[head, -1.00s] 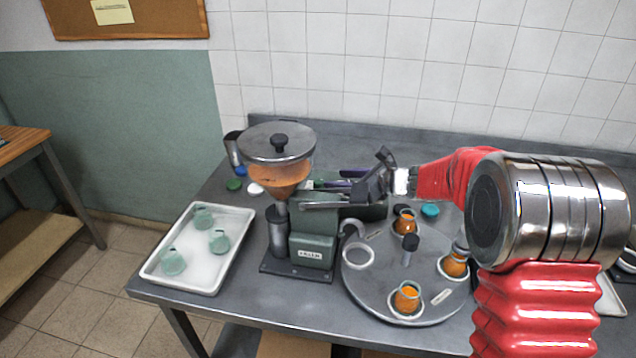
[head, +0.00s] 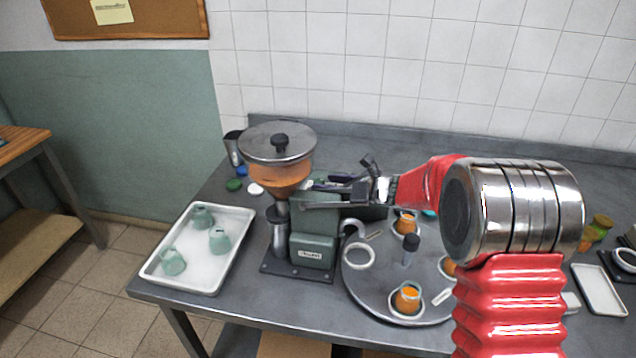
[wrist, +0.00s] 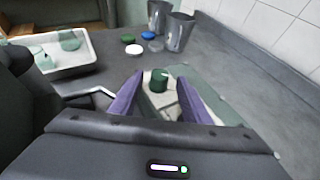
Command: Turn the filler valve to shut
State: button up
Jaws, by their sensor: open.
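The filler (head: 315,225) is a dark green machine with a steel-lidded hopper (head: 277,145) of orange contents, standing on the table left of the turntable. My gripper (head: 335,181) is just right of the hopper, above the filler body. In the wrist view, its purple fingers (wrist: 158,97) are open. In the head view my gripper mostly hides the knob.
A white tray (head: 225,265) with several pale green jars is at left. The grey turntable (head: 385,300) carries jars with orange contents. Steel cups (wrist: 178,32) and coloured lids (wrist: 134,50) lie behind the filler. A metal lever (wrist: 88,95) is left of the fingers.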

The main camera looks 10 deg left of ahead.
aim_at(322, 182)
jog(key=shift+x, duration=2.25)
jog(key=shift+c, duration=0.5)
jog(key=c, duration=0.9)
